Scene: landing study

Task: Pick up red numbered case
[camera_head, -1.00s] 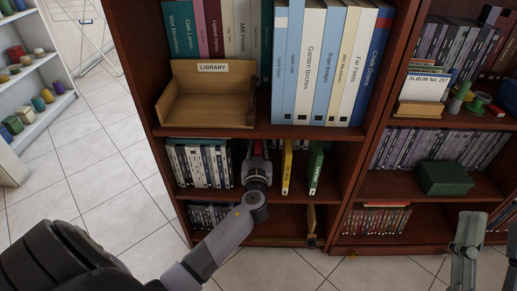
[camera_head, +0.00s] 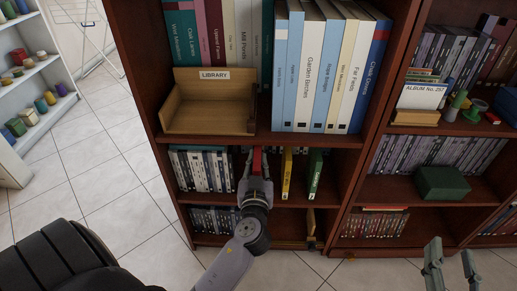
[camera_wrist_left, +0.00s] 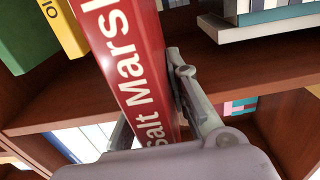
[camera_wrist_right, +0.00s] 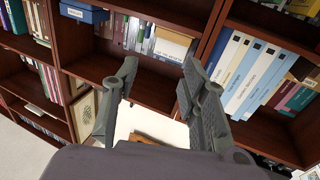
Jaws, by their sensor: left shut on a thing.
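The red case (camera_head: 257,162) shows at the middle shelf of the bookcase, between my left gripper's fingers. In the left wrist view the red case (camera_wrist_left: 134,60) fills the middle, with white lettering "Salt Marsh" on its spine. My left gripper (camera_head: 256,172) is shut on it, one finger along each side; the far finger is partly hidden by the case in the left wrist view. My right gripper (camera_head: 452,262) is low at the right of the head view, away from the case. It is open and empty in the right wrist view (camera_wrist_right: 158,88).
A yellow case (camera_head: 287,174) and a green case (camera_head: 314,174) stand to the right of the red one. A row of pale cases (camera_head: 203,170) stands to the left. A wooden library box (camera_head: 210,105) and large books (camera_head: 325,70) fill the shelf above.

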